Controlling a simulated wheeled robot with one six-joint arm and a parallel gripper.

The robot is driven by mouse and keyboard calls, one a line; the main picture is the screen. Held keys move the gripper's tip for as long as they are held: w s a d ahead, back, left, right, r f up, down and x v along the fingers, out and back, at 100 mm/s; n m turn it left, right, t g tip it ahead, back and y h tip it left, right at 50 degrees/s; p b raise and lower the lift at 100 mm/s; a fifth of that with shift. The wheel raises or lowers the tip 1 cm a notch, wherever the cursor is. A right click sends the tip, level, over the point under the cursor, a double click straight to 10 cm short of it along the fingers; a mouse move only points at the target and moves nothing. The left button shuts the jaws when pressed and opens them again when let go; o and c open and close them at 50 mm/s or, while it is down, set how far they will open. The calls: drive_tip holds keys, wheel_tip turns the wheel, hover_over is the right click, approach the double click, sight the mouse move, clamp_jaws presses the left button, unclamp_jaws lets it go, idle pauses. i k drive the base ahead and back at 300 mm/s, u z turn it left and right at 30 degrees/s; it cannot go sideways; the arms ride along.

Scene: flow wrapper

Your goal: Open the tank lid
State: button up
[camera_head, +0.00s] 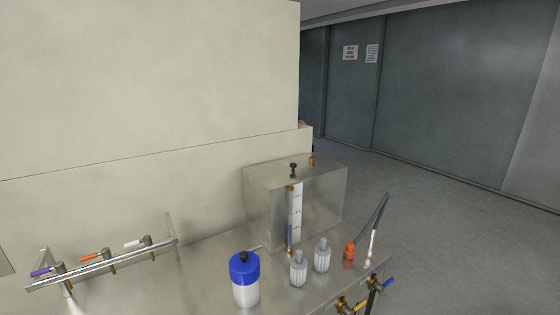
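The tank (325,207) is a box of brushed metal standing on the metal bench, right of centre in the head view. Its flat top, the lid (318,168), looks shut and lies level with the walls. A small black knob (293,168) stands up near the front edge of the top, and a small brass fitting (311,160) is at its back. A white level gauge (295,212) with a blue lower part runs down the front. My gripper is not in view.
A blue-and-white bottle (245,280), two ribbed clear bottles (298,269) and an orange-capped item (349,250) stand before the tank. Slender grey pieces (378,220) rise at right. A rail (105,263) with coloured valve handles is at left. Open floor (440,215) lies right.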

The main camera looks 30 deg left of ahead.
sight(278, 174)
drive_tip(key=u, duration=0.8)
drive_tip(key=i, duration=0.95)
drive_tip(key=u, duration=0.8)
